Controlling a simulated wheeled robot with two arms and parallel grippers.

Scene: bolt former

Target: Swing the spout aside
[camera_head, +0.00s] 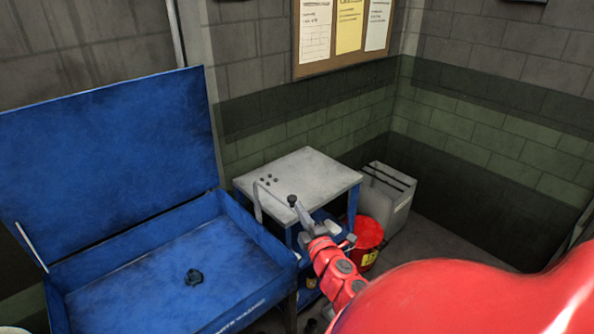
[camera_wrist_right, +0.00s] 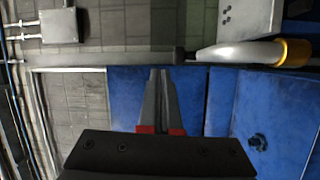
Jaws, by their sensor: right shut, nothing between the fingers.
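A blue parts washer (camera_head: 150,268) stands at the left with its lid (camera_head: 110,140) raised. A thin pale grey spout (camera_head: 257,203) rises at its right rim, partly lost against the table behind. In the right wrist view a grey bar with a pale tapered part (camera_wrist_right: 236,52) and an amber ring crosses near the top; it looks like the spout, though I cannot be sure. My right gripper (camera_head: 297,205) is right of the spout in the head view. Its fingers (camera_wrist_right: 158,74) are together and empty, pointing towards the bar; contact cannot be judged. My left gripper is not in view.
A grey-topped table (camera_head: 310,172) stands behind the spout. A red bucket (camera_head: 367,236) and a grey container (camera_head: 386,196) stand to its right. A dark drain (camera_head: 194,277) lies in the blue basin. My red right arm covers the lower right.

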